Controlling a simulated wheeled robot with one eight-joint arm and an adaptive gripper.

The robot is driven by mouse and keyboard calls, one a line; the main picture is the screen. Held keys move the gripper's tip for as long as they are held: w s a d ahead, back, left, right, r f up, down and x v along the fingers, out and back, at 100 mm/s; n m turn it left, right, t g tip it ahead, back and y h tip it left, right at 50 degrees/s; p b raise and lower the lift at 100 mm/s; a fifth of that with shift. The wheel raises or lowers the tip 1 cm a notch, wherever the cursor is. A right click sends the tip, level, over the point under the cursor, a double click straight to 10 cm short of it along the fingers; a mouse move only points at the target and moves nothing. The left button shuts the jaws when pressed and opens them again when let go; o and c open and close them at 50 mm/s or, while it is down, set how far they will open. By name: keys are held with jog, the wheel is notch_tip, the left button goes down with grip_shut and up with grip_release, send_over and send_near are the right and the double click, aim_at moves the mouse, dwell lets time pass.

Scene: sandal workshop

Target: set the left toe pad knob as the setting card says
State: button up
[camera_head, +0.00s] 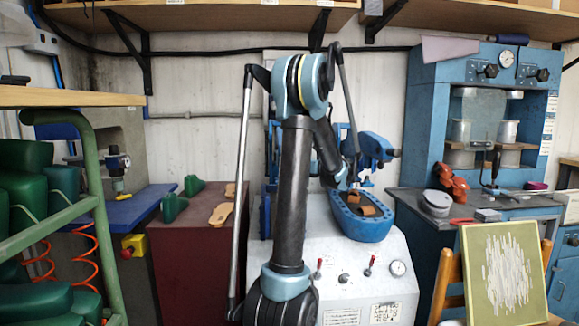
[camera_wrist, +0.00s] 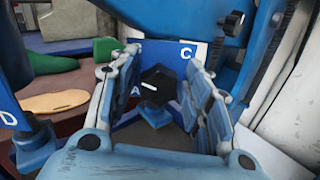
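In the wrist view a black knob (camera_wrist: 157,88) with a short white mark sits in front of a blue plate (camera_wrist: 165,52) with white letters. C is at the plate's upper right and A is left of the knob; other lettering is partly hidden. The white mark lies on the knob's left part, on the side of A. My gripper (camera_wrist: 158,98) is open, one finger on each side of the knob, with visible gaps. In the head view the gripper is hidden behind my arm. A printed card (camera_head: 385,312) is on the white machine's front; its small text is not surely readable.
The white machine (camera_head: 385,250) carries a blue tray-like part (camera_head: 362,228), levers and a gauge. Blue machine parts (camera_wrist: 155,14) crowd above and right of the fingers. A maroon bench (camera_head: 190,245) with green lasts and tan soles stands left. A chair with a green board (camera_head: 500,270) stands right.

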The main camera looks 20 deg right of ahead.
jog(key=c, duration=0.7)
jog(key=shift+o, duration=0.2)
jog(key=shift+n, duration=0.3)
jog(key=shift+n, duration=2.6)
jog(key=o, duration=1.1)
jog(key=shift+s, duration=0.15)
jog(key=v, duration=1.1)
jog(key=shift+s+d, duration=0.25)
jog(key=shift+d, duration=0.05)
